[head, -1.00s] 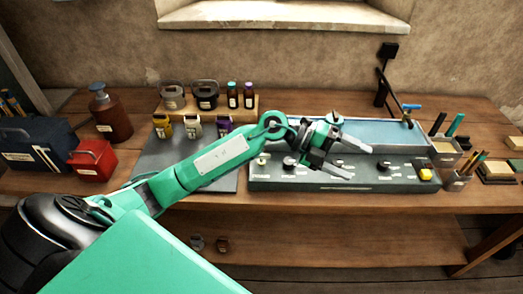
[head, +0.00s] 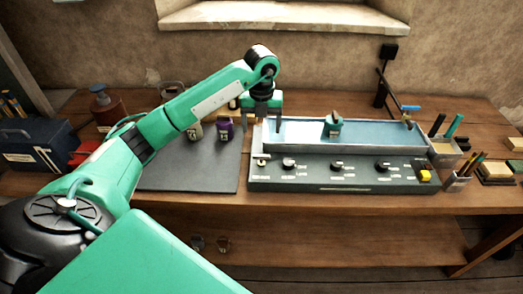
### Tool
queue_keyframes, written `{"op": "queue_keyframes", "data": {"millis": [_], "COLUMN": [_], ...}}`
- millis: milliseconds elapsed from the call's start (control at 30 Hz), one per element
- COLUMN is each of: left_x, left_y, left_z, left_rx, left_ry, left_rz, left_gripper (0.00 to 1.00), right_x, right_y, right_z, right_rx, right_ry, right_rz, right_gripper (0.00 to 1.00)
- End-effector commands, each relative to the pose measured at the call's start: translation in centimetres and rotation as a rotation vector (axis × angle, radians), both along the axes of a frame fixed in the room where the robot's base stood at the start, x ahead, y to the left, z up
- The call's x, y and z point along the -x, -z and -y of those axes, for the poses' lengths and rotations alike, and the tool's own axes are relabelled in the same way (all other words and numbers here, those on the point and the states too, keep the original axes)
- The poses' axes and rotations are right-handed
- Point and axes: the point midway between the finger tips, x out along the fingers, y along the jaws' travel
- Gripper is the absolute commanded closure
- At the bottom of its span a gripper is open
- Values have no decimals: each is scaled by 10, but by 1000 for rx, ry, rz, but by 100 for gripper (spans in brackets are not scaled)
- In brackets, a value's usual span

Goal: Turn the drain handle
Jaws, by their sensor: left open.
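The tap-like fitting with a blue handle (head: 411,108) stands at the back right corner of the long shallow tray (head: 290,148). I take it for the drain handle; the blue lever lies roughly level, to the right. My left gripper (head: 263,120) hangs pointing down at the tray's left end, far to the left of the blue handle. Its jaws are open and apart from the handle. The fingertips are small and partly unclear against the tray. My right gripper is not in view.
A green block (head: 333,127) with a brownish top sits in the tray. The front panel has several dark knobs and a yellow button (head: 425,175). Pen holders (head: 457,181) stand right of it. A grey mat (head: 190,178) lies left; jars behind it are partly hidden by my arm.

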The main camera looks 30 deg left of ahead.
Motion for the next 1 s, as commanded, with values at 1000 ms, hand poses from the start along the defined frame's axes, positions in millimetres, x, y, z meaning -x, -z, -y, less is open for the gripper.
{"op": "queue_keyframes", "data": {"millis": [1000], "left_x": [0], "left_y": [115], "left_z": [1], "left_rx": [2], "left_ry": [3], "left_rz": [0], "left_gripper": [26], "right_x": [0], "right_y": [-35], "right_z": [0], "right_rx": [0], "right_ry": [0], "right_rz": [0], "right_gripper": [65]}}
